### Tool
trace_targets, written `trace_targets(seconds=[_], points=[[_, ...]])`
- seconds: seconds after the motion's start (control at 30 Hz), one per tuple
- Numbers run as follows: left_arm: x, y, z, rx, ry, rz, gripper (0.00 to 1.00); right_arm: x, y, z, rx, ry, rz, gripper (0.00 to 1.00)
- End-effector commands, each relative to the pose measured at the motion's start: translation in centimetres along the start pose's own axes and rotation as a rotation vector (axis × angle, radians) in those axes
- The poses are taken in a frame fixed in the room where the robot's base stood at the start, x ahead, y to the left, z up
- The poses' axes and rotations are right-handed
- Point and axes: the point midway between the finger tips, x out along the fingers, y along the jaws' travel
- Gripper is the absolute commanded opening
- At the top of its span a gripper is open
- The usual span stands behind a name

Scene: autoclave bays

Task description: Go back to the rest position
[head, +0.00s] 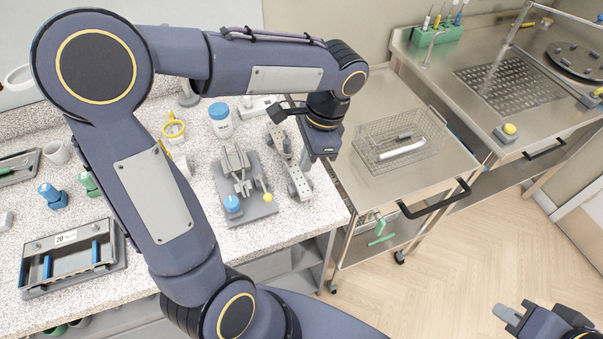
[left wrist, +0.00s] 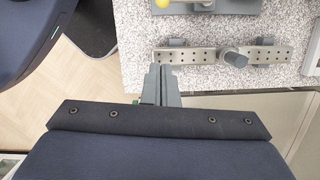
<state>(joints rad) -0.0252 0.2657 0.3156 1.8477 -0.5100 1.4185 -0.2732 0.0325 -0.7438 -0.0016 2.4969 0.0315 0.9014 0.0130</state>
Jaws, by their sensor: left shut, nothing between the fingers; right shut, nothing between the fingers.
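My left gripper (head: 308,161) hangs beyond the right edge of the speckled counter (head: 283,218), beside a perforated metal bar. My left arm crosses the head view and hides part of the counter. In the left wrist view the two grey fingers of this gripper (left wrist: 162,72) lie together with nothing between them. They appear just below the perforated bar (left wrist: 185,56) in that picture, and I see no contact. My right gripper (head: 506,313) is at the bottom right of the head view, over the wood floor, shut and empty.
A steel cart (head: 357,194) with a wire basket (head: 368,161) stands right of the counter. A sink bench (head: 440,72) is beyond it. A grey fixture (head: 262,209), a blue-lidded jar (head: 221,126) and a rack (head: 35,281) stand on the counter. The floor at right is clear.

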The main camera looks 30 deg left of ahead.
Motion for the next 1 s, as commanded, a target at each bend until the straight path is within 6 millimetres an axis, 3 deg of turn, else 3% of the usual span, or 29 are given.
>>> trace_targets(seconds=[0.2,0.57,0.77,1.0], points=[[-2.5,0.1,-0.1,0.003,0.000,0.000,0.00,0.1,0.1,0.1,0.000,-0.001,0.000,0.00],[-3.0,0.3,0.6,-0.021,0.017,0.002,0.00,0.1,0.1,0.0,0.000,0.000,0.000,0.00],[-2.7,2.2,4.6,-0.228,0.181,0.031,0.00,0.1,0.1,0.1,0.000,0.000,0.000,0.00],[-0.8,6.4,8.9,-0.621,0.516,0.138,0.00,0.1,0.1,0.1,0.000,0.000,0.000,0.00]])
